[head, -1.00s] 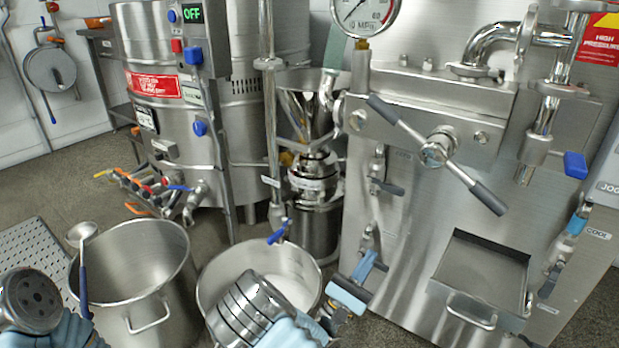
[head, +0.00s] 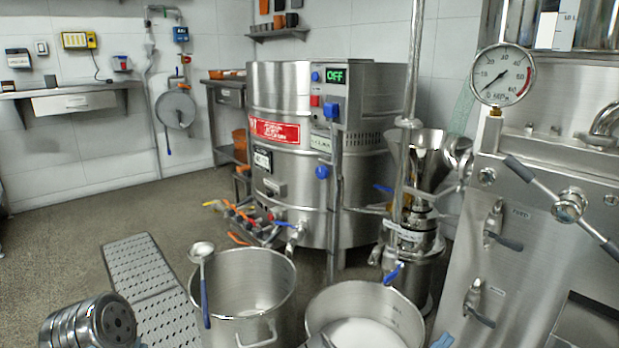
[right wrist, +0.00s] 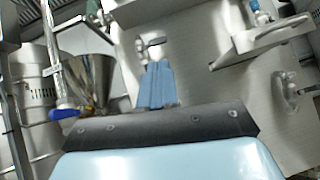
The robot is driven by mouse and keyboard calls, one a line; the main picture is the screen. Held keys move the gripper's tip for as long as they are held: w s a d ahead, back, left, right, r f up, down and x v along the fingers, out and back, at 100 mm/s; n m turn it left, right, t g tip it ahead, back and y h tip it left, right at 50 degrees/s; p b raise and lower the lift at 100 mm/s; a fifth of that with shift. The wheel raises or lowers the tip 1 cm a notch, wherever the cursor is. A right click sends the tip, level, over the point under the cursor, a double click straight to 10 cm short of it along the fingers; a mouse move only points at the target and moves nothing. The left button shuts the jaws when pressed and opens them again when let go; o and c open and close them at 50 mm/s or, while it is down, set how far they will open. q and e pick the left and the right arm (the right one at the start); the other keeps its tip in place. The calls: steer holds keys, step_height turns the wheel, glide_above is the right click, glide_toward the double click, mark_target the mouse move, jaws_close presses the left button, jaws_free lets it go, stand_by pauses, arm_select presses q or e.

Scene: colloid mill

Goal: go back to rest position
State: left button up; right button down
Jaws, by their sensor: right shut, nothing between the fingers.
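My right gripper (head: 443,341) barely shows at the bottom edge of the head view, as a light blue piece in front of the steel machine. In the right wrist view its blue fingers (right wrist: 156,85) are together, with nothing between them. Behind them is the machine's steel front panel, apart from the fingers as far as I can tell.
A steel pot (head: 272,272) with a blue-handled ladle (head: 203,252) at its rim stands beside a pot with white contents (head: 362,334). Behind are a tank (head: 270,95) reading OFF and a funnel-topped mill (head: 425,160). A perforated floor plate (head: 140,265) lies left. Open floor lies farther left.

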steer(key=s+d+f+m+g+y+p, duration=0.2)
steer(key=s+d+f+m+g+y, duration=0.25)
steer(key=s+f+g, duration=0.3)
steer(key=s+d+f+m+g+y+p, duration=0.25)
steer(key=s+d+f+g, duration=0.25)
steer(key=s+f+g, duration=0.3)
steer(key=s+a+f+m+g+y+p, duration=0.2)
steer(key=s+a+f+m+y, duration=0.15)
steer(key=s+a+y, duration=0.3)
steer(key=s+a+f+m+g+y+p, duration=0.2)
steer(key=s+a+f+m+y, duration=0.1)
steer(key=s+a+m+y, duration=0.35)
steer(key=w+a+r+m+t+y+p, duration=0.3)
steer(key=w+a+m+t+y, duration=0.3)
steer(key=w+a, duration=0.5)
steer(key=shift+w+a+r+t+y, duration=0.3)
steer(key=shift+t+y, duration=0.3)
steer(key=shift+t, duration=0.15)
